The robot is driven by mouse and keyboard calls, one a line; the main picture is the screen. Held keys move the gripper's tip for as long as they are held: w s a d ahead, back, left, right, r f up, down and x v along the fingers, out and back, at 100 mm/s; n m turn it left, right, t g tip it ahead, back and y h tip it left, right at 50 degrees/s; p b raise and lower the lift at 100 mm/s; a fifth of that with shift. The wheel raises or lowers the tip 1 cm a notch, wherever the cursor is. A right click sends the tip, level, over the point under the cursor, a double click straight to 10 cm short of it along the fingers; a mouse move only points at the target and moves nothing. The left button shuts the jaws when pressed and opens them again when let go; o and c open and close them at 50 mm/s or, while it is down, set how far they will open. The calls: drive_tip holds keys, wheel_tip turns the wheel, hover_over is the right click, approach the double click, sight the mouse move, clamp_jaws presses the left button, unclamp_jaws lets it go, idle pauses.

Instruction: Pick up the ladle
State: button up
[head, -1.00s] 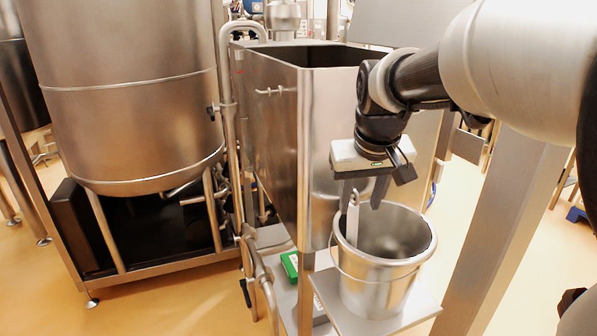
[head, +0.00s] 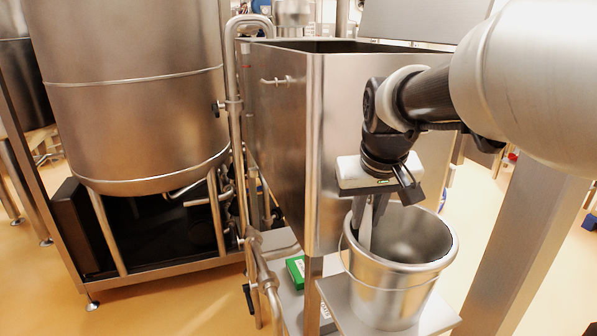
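The ladle (head: 366,228) stands in a metal bucket (head: 392,290), its pale flat handle rising at the left inside wall. Its lower end is hidden inside the bucket. My gripper (head: 371,208) points down over the left part of the bucket, with its dark fingers at the top of the handle. The handle's upper end is between or just behind the fingers. The fingers look close together there, but I cannot see whether they touch or grip it.
The bucket stands on a small metal shelf (head: 346,318) in front of a large steel hopper (head: 285,130). A steel post (head: 525,235) stands to the right. A vertical pipe (head: 233,120) and a large tank (head: 130,110) are on the left. A green box (head: 296,270) lies below.

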clamp_jaws()
drive_tip(key=shift+r, duration=0.15)
